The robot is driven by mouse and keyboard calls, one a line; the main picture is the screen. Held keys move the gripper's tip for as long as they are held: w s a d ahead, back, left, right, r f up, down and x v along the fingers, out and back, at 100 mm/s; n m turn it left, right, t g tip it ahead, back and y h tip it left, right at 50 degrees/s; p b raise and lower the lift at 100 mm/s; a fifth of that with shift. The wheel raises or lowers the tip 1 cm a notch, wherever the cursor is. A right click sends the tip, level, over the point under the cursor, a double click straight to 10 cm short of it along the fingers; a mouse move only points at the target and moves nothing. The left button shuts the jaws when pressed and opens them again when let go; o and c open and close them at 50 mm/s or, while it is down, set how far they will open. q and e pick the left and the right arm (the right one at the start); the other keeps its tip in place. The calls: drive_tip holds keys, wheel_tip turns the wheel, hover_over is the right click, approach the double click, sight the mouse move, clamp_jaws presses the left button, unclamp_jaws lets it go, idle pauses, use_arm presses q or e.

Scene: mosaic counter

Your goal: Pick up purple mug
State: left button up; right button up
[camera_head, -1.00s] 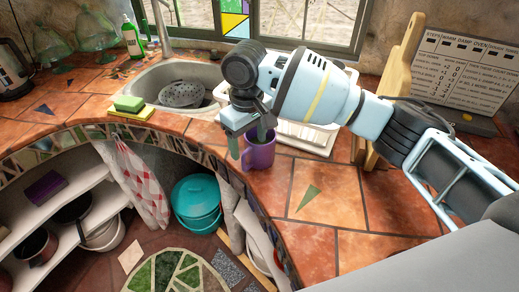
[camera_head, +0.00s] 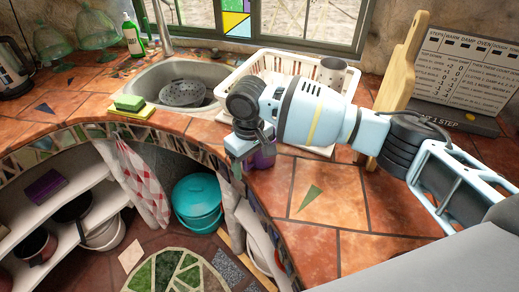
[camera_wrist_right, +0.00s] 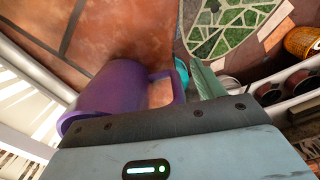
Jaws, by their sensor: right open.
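The purple mug (camera_head: 264,156) stands on the terracotta tile counter by the front edge, in front of the dish rack. In the head view my right gripper (camera_head: 247,160) is lowered over it and hides most of it. In the right wrist view the mug (camera_wrist_right: 108,92) lies close in front of the gripper, its handle toward the right. One greenish finger (camera_wrist_right: 205,80) shows just beyond the handle; the other finger is hidden. The right gripper is open. I cannot see whether it touches the mug. My left gripper is not in view.
A cream dish rack (camera_head: 290,65) with a grey cup (camera_head: 331,72) stands behind the arm. A wooden board (camera_head: 400,75) leans at the right. The sink (camera_head: 165,80) is at the left. The counter's right front (camera_head: 330,210) is clear.

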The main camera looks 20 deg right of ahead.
drive_tip(key=shift+c, duration=0.3)
drive_tip(key=c, duration=1.4)
drive_tip(key=shift+r, duration=0.1)
drive_tip(key=shift+r, duration=0.2)
wheel_tip(320, 180, up, 4)
drive_tip(key=shift+w+f, duration=0.1)
drive_tip(key=shift+f, duration=0.15)
drive_tip(key=s+a, duration=0.2)
drive_tip(key=a, duration=0.3)
drive_tip(key=s+a, duration=0.2)
drive_tip(key=a, duration=0.2)
drive_tip(key=s+a+r, duration=0.1)
drive_tip(key=s+a, duration=0.1)
drive_tip(key=a, duration=0.3)
drive_tip(key=shift+s+a, duration=0.3)
drive_tip(key=shift+a, duration=0.05)
